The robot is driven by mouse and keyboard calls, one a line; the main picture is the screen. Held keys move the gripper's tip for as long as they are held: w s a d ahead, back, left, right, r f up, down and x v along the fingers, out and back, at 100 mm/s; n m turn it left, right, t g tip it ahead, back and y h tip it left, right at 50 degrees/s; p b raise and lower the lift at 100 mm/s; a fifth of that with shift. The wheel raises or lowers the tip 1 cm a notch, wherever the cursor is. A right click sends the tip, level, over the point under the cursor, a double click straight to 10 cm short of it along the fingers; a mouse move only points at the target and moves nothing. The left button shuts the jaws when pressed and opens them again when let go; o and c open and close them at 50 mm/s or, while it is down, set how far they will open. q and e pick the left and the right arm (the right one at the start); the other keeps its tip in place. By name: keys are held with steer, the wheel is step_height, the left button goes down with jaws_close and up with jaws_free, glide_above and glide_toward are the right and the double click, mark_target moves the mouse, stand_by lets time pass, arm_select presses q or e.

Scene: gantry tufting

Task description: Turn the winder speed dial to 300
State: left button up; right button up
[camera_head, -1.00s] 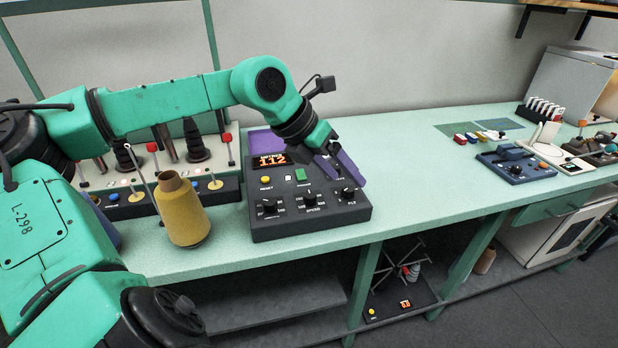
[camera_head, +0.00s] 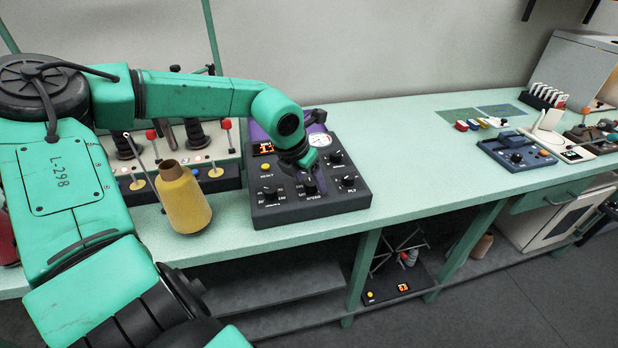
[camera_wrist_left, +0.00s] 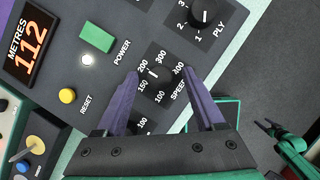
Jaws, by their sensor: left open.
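The dark winder control box (camera_head: 262,215) stands on the bench, and my left arm reaches over it. Its speed dial (camera_wrist_left: 163,82) is a black knob ringed by marks from 100 to 400. Its white pointer line appears to face about the 200 mark. My left gripper (camera_wrist_left: 168,80) is open, with one purple finger on each side of the dial; contact cannot be told. In the head view the gripper (camera_head: 309,184) is over the front middle of the box and partly hides the dial. The display (camera_wrist_left: 29,46) reads 112 metres.
A yellow cone (camera_head: 184,200) stands left of the box. The ply dial (camera_wrist_left: 203,16), green power button (camera_wrist_left: 96,37) and yellow reset button (camera_wrist_left: 67,96) are near the speed dial. The bench right of the box is clear up to a blue device (camera_head: 517,155).

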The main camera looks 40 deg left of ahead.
arm_select(q)
jaws_close()
steer(key=shift+m, duration=0.4)
steer(key=m+h, duration=0.1)
steer(key=m, duration=0.1)
steer(key=shift+w+a+m, duration=0.1)
steer(key=shift+a+m, duration=0.05)
steer(key=shift+m, duration=0.25)
steer(key=m+h, duration=0.1)
steer(key=m, duration=0.2)
steer(key=shift+a+m+g+h, duration=0.1)
steer(key=shift+m+g+h, duration=0.2)
steer(key=shift+h, duration=0.1)
steer(key=shift+f+m+g+h+b, duration=0.1)
steer(key=shift+m+g+h+b, duration=0.4)
steer(key=shift+m, duration=0.7)
steer(key=shift+m+b, duration=0.65)
steer(key=shift+m, duration=0.45)
